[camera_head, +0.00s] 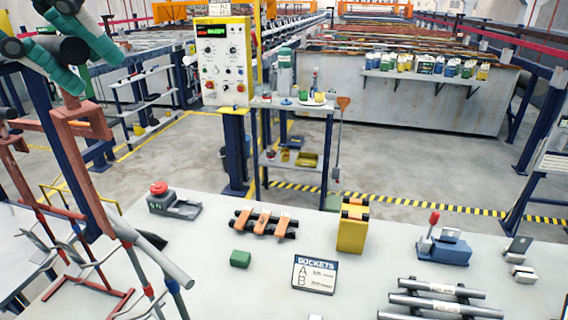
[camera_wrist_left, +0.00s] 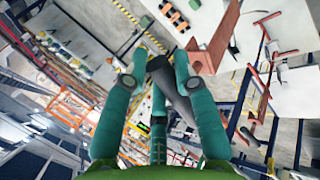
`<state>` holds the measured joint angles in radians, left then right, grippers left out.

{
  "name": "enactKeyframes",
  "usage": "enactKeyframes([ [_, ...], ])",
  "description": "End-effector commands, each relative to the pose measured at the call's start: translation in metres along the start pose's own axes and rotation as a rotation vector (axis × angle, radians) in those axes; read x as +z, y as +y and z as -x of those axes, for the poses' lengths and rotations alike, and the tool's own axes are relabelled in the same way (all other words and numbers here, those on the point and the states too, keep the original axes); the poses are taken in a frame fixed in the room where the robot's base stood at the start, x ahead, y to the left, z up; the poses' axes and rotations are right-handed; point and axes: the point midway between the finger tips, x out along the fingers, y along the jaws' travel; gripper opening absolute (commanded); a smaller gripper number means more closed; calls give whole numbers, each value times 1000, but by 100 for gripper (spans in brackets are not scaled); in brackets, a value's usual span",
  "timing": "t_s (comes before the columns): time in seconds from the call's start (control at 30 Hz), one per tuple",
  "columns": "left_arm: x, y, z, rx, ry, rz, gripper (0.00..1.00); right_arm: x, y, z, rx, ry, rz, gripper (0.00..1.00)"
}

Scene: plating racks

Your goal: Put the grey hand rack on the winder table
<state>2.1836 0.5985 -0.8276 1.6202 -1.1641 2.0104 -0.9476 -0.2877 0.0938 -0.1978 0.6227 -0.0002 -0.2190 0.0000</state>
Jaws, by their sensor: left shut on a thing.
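My left gripper (camera_head: 72,48) is at the top left of the head view, its teal fingers shut on a dark grey grip. In the left wrist view the gripper (camera_wrist_left: 160,75) has this grey grip (camera_wrist_left: 172,88) between its fingers, joined to a red-brown bracket (camera_wrist_left: 216,45). I take this as the hand rack; its red-brown frame (camera_head: 72,150) hangs down at the left of the head view. Its lower parts overlap other bars, so I cannot tell where it ends. A pale table (camera_head: 225,285) fills the foreground; I cannot tell whether it is the winder table. My right gripper is out of view.
On the pale table are a red-button box (camera_head: 174,202), orange-and-black pieces (camera_head: 263,222), a green block (camera_head: 240,258), a yellow block (camera_head: 352,232), a sockets sign (camera_head: 314,272), a red-knobbed blue device (camera_head: 446,248) and grey rods (camera_head: 440,305). A control panel (camera_head: 223,62) stands behind.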

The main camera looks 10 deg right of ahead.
Motion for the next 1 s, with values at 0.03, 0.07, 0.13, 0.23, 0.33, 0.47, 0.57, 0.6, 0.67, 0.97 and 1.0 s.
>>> enactKeyframes([
  [0.03, 0, 0, 1, 4, 0, 0, 0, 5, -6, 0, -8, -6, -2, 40],
  [0.07, 0, 0, 1, 4, 0, 0, 0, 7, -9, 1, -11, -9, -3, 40],
  [0.13, -1, 1, 0, 3, 0, 0, 0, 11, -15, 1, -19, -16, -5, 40],
  [0.23, -5, 3, -7, 1, -2, 0, 0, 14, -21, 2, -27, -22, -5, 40],
  [0.33, -13, 8, -20, -1, -3, 0, 0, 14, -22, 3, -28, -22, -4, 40],
  [0.47, -28, 15, -41, -2, -3, 2, 0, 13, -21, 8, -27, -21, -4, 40],
  [0.57, -41, 22, -58, -2, -2, 2, 0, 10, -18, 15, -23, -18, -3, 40],
  [0.6, -46, 25, -66, -1, -1, 3, 0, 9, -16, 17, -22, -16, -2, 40],
  [0.67, -54, 29, -77, 0, -2, 4, 0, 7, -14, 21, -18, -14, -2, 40],
  [0.97, -72, 38, -108, 3, 0, 0, 0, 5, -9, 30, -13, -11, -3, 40],
  [1.0, -73, 37, -110, 2, 0, -1, 0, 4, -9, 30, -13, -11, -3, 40],
])
